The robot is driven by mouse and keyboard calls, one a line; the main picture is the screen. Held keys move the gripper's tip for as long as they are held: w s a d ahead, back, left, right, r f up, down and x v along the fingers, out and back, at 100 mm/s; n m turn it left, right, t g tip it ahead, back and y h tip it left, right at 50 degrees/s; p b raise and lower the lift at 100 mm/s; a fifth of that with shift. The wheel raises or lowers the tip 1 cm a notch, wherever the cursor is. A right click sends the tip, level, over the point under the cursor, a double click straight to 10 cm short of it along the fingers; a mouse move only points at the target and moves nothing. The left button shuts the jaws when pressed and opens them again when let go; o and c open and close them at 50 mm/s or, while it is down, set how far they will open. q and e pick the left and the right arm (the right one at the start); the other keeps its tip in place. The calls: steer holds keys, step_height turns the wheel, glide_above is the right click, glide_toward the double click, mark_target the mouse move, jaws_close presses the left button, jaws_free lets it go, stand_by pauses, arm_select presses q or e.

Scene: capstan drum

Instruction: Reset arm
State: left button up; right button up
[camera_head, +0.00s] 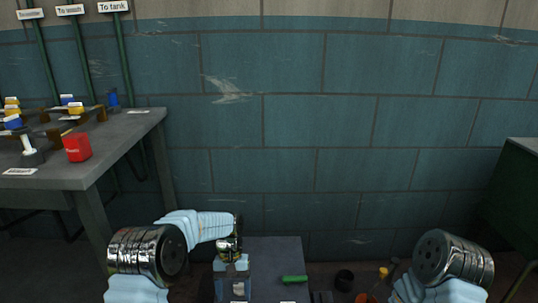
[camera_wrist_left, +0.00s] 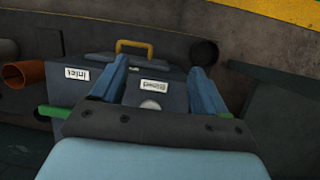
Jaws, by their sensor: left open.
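My left arm comes in from the left and bends down over a grey box (camera_head: 280,250) at the bottom middle of the head view. My left gripper (camera_head: 232,283) hangs beside or over this box. In the left wrist view my left gripper (camera_wrist_left: 158,66) is open, with two blue fingers apart and nothing held between them. Beyond the fingers are a white label reading "Inlet" (camera_wrist_left: 77,74) and an upside-down label reading "Bleed" (camera_wrist_left: 154,86). My right arm shows at the lower right of the head view. Its gripper is out of view.
A green handle (camera_head: 294,279) is on the grey box. A yellow handle (camera_wrist_left: 135,46) and an orange pipe (camera_wrist_left: 22,74) show in the wrist view. A grey bench (camera_head: 120,130) with a red block (camera_head: 77,147) stands left.

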arm_select(q)
steer(key=s+f+t+h, duration=0.1)
steer(key=s+f, duration=0.3)
steer(key=f, duration=0.4)
steer(key=s+f+n+t+h, duration=0.1)
steer(key=s+f+t, duration=0.1)
steer(key=s, duration=0.8)
steer(key=s+a+f+n+t+h+p, duration=0.1)
steer(key=s+f, duration=0.3)
steer(key=s, duration=0.6)
steer(key=shift+a+f+t+h, duration=0.3)
steer(key=shift+f+t, duration=0.1)
steer(key=shift+t, duration=0.1)
steer(key=shift+f, duration=0.1)
